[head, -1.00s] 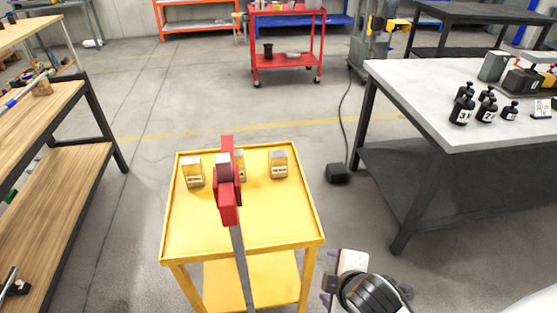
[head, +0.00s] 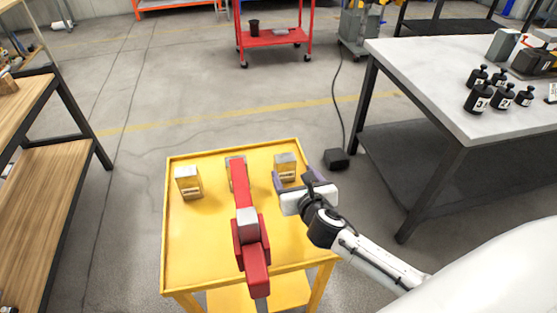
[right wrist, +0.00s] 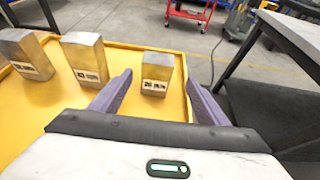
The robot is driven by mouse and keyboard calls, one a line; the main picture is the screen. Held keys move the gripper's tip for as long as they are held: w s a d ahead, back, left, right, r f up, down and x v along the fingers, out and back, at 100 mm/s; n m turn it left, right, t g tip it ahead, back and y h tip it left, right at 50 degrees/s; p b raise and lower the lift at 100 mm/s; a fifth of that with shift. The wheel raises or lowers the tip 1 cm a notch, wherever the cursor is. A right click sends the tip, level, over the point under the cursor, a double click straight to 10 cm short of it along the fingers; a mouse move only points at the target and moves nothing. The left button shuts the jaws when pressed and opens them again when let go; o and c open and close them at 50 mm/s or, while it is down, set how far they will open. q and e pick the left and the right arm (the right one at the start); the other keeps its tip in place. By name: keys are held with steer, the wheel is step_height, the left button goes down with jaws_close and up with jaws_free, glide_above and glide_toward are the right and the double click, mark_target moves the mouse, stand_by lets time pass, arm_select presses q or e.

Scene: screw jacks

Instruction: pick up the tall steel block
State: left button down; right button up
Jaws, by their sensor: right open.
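Three steel blocks with white labels stand on the yellow cart (head: 205,255): a left one (head: 188,184), a middle one (head: 230,159) partly hidden by a red tool, and a right one (head: 285,167). I cannot tell surely which is tallest. All three show in the right wrist view: left (right wrist: 27,52), middle (right wrist: 85,58) and right (right wrist: 158,72). My right gripper (right wrist: 160,80) is open and empty; its purple fingers point at the right block, which appears between the tips, apparently ahead of them. My left gripper is not in view.
A grey-topped bench (head: 430,75) with black weights (head: 479,98) is to the right. A wooden bench (head: 35,165) is at left.

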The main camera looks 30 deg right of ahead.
mark_target(287, 165)
steer(key=x, duration=0.5)
steer(key=b+x, duration=0.1)
steer(key=x, duration=0.2)
steer(key=shift+a+r, duration=0.1)
steer(key=shift+a, duration=0.15)
steer(key=shift+w, duration=0.3)
jaws_close()
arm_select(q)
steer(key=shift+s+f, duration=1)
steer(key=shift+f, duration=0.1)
arm_select(e)
steer(key=shift+w+r, duration=0.1)
steer(key=shift+r, duration=0.1)
